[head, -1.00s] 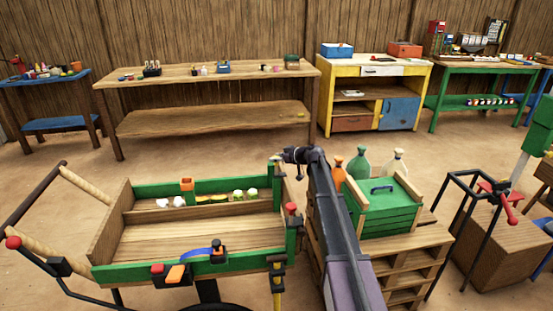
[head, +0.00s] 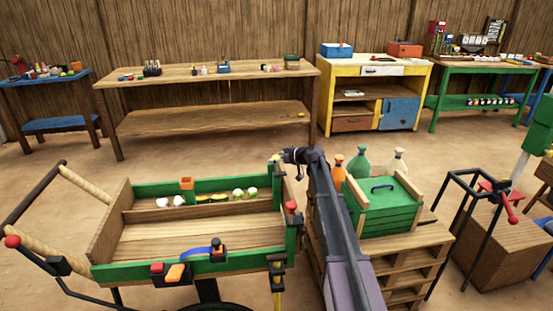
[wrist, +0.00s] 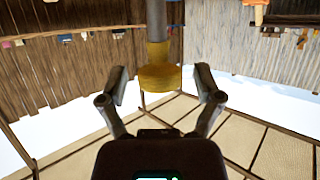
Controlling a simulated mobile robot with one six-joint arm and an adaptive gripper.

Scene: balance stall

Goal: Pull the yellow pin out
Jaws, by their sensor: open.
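The yellow pin (wrist: 158,76) has a rounded yellow end and a grey shaft in the wrist view. It is between the two fingers of my gripper (wrist: 161,84), with a visible gap on each side. My gripper is open and holds nothing. In the head view my gripper (head: 283,157) is at the back right corner of the green and wooden cart (head: 200,226). A small yellowish spot there seems to be the pin's end; the rest of the pin is hard to make out.
A green crate (head: 385,218) stands on a wooden pallet stack (head: 428,245) right of my arm, with several bottles behind it. A cart post with a red knob (head: 291,206) stands close to my arm. A long wooden bench (head: 215,75) is farther back, with open floor before it.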

